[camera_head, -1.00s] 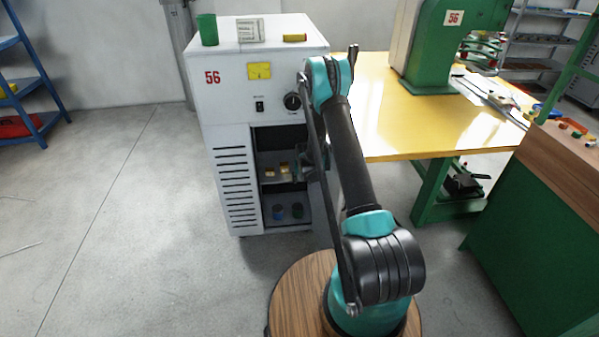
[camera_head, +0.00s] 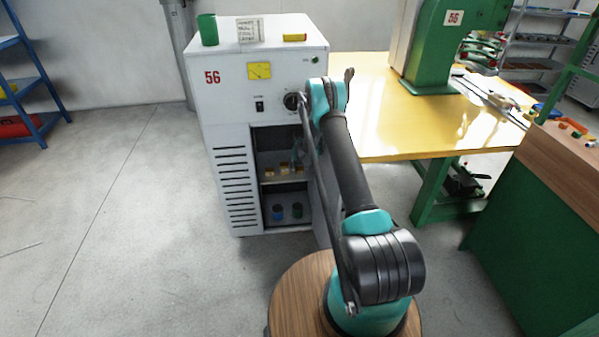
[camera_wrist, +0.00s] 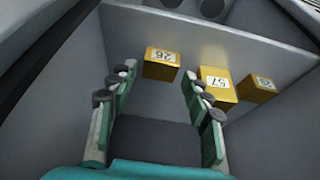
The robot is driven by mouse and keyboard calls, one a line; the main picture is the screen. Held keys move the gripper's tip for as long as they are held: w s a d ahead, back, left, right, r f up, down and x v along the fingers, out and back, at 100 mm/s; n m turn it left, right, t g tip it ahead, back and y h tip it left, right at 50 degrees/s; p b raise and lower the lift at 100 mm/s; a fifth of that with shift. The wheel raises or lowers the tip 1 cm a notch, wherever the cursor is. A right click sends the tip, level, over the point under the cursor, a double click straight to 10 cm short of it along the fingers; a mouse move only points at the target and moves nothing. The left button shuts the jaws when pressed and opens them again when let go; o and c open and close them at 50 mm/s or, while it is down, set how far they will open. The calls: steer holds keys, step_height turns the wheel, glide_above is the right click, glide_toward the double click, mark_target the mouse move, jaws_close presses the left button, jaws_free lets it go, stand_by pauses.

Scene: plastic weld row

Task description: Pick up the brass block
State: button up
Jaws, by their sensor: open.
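Three brass-yellow blocks with white number labels stand on a shelf inside the white cabinet. In the wrist view, one block (camera_wrist: 161,66) is between and just beyond my fingertips. A second block labelled 57 (camera_wrist: 217,90) is just right of the right finger, and a third (camera_wrist: 259,88) is farther right. My gripper (camera_wrist: 160,77) is open and empty. No finger is clearly seen touching a block. In the head view, blocks (camera_head: 270,171) show small on the shelf. My gripper is largely hidden there behind the arm and cabinet.
The white cabinet (camera_head: 232,125) has an open front; its side walls and shelf (camera_head: 283,181) enclose my gripper. Blue and dark cups (camera_head: 278,211) stand in the lower compartment. A yellow table (camera_head: 400,125) is to the right.

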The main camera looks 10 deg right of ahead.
mark_target(299, 170)
steer(key=shift+x, duration=1.3)
jaws_close()
